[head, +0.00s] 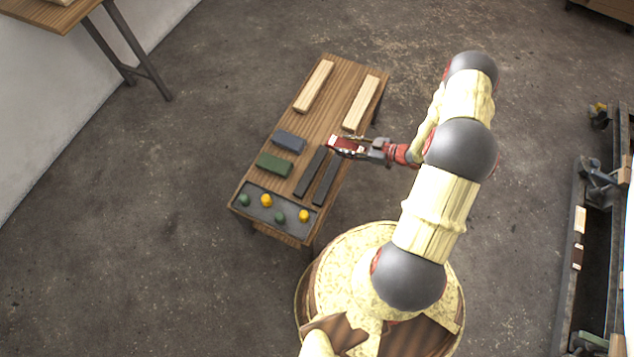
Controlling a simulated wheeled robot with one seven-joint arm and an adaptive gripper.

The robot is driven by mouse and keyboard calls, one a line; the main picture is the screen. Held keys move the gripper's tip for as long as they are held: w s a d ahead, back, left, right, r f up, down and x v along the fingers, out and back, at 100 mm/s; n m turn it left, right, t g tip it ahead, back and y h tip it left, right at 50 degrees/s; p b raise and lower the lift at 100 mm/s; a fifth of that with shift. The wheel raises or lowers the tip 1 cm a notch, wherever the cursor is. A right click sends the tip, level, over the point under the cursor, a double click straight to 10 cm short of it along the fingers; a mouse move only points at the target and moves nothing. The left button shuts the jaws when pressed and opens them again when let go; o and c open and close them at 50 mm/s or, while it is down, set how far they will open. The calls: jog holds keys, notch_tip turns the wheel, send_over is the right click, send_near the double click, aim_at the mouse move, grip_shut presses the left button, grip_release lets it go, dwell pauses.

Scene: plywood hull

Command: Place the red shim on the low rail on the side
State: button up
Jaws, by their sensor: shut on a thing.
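My gripper (338,147) reaches in from the right over the wooden bench and is shut on the red shim (347,142), which is partly hidden by the fingers. Two dark rails (310,172) (325,183) lie side by side just below the gripper in the picture. Two pale wooden rails (314,86) (361,102) lie apart at the far end of the bench. I cannot tell from this view which rail is the low one. The shim appears above the bench, near the far ends of the dark rails; its height is unclear.
A blue-grey block (289,142) and a green block (274,165) lie on the bench (327,115), left of the dark rails. A grey tray (256,212) with several green and yellow pieces is at the near end. The middle of the bench between the pale rails is clear.

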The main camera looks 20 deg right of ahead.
jog(key=s+a+f+b, duration=0.1)
jog(key=a+f, duration=0.2)
jog(key=a, duration=0.1)
jog(key=s+a+f+b, duration=0.1)
jog(key=a+f+b, duration=0.1)
jog(key=a+f, duration=0.1)
jog(key=s+a+f+b, duration=0.1)
jog(key=a+f, duration=0.2)
jog(key=a, duration=0.2)
jog(key=shift+s+a+f, duration=0.15)
jog(key=shift+a, duration=0.25)
jog(key=f+b, duration=0.1)
jog(key=f, duration=0.1)
jog(key=f+b, duration=0.1)
jog(key=shift+a+f, duration=0.2)
jog(key=shift+f, duration=0.2)
jog(key=shift+r, duration=0.1)
jog(key=shift+f+b, duration=0.4)
jog(key=shift+b, duration=0.15)
jog(key=shift+s+f, duration=0.1)
jog(key=shift+f, duration=0.1)
